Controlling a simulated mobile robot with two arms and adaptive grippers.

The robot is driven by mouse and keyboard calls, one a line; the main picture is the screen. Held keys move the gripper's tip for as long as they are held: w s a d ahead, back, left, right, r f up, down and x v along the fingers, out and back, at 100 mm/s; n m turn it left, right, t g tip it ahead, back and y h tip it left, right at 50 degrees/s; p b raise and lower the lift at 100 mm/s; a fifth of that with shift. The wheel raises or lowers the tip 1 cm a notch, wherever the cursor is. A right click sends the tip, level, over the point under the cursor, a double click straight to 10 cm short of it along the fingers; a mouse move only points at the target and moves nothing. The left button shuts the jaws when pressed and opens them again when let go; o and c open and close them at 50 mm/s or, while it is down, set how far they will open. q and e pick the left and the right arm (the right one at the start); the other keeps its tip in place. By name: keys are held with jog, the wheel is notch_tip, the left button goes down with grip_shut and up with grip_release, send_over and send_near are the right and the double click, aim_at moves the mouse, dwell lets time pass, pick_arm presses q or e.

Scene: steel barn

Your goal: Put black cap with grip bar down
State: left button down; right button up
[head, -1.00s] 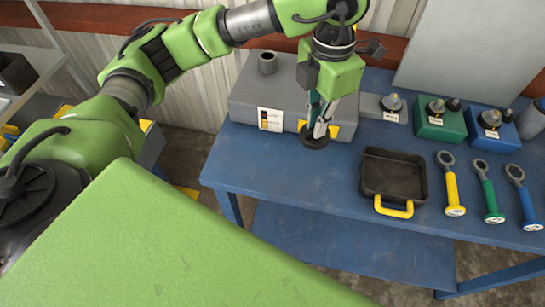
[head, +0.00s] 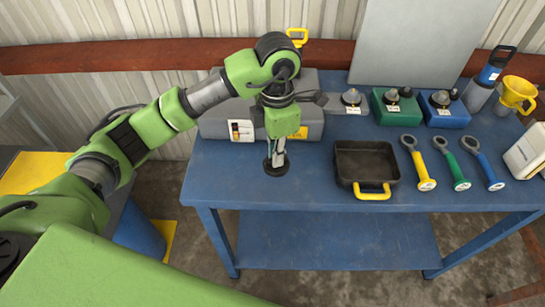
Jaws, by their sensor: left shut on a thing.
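The black cap with grip bar (head: 275,168) is a dark round disc at the lower end of my left gripper (head: 280,150). The gripper points down, and its fingers are shut on the cap's grip, which they mostly hide. The cap is over the front left part of the blue workbench (head: 230,181), left of the black tray. I cannot tell whether its underside touches the bench top. My right gripper is not in view.
A grey box (head: 217,125) stands behind the gripper. A black tray with a yellow handle (head: 366,146) is to the right, then yellow (head: 418,162), green (head: 451,170) and blue (head: 482,163) ring-ended tools. The bench top left of the cap is clear.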

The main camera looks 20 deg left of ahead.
pick_arm(q)
jog(key=shift+w+a+f, duration=0.3)
jog(key=shift+w+f, duration=0.15)
jog(key=shift+f, duration=0.1)
jog(key=shift+w+a+f, duration=0.25)
jog(key=shift+w+f, duration=0.15)
jog(key=shift+f, duration=0.1)
jog(key=f+p, duration=0.2)
jog(key=f, duration=0.1)
jog(key=shift+w+a+p, duration=0.15)
jog(key=shift+w+p, duration=0.05)
jog(key=shift+p, duration=0.15)
jog(key=shift+f, duration=0.45)
jog(key=shift+f, duration=0.15)
jog(key=c, duration=2.2)
grip_release()
jog(key=shift+o, duration=0.2)
